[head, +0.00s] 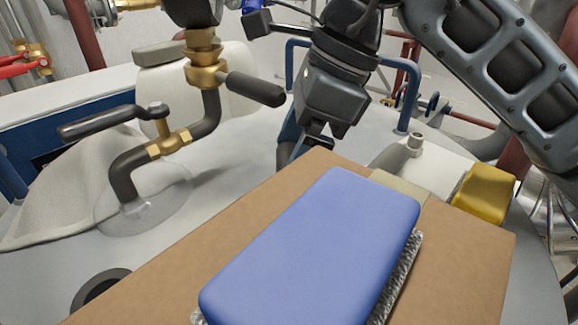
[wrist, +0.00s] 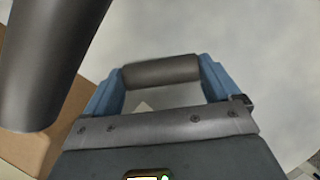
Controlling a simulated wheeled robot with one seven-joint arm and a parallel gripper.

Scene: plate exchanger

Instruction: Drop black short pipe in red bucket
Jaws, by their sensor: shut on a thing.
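My gripper (head: 298,142) is at the upper middle of the head view, pointing down behind the cardboard box, which hides part of its fingers. In the wrist view its two blue fingers (wrist: 160,78) are shut on the black short pipe (wrist: 160,71). The pipe lies crosswise between the fingertips and looks dark grey. The pipe cannot be made out in the head view. No red bucket shows in either view.
A cardboard box (head: 465,255) with a blue pad (head: 315,240) on it fills the front. A bent pipe with brass fittings (head: 168,146) stands at left. A yellow block (head: 483,193) is at right. A large dark cylinder (wrist: 45,60) is close in the wrist view.

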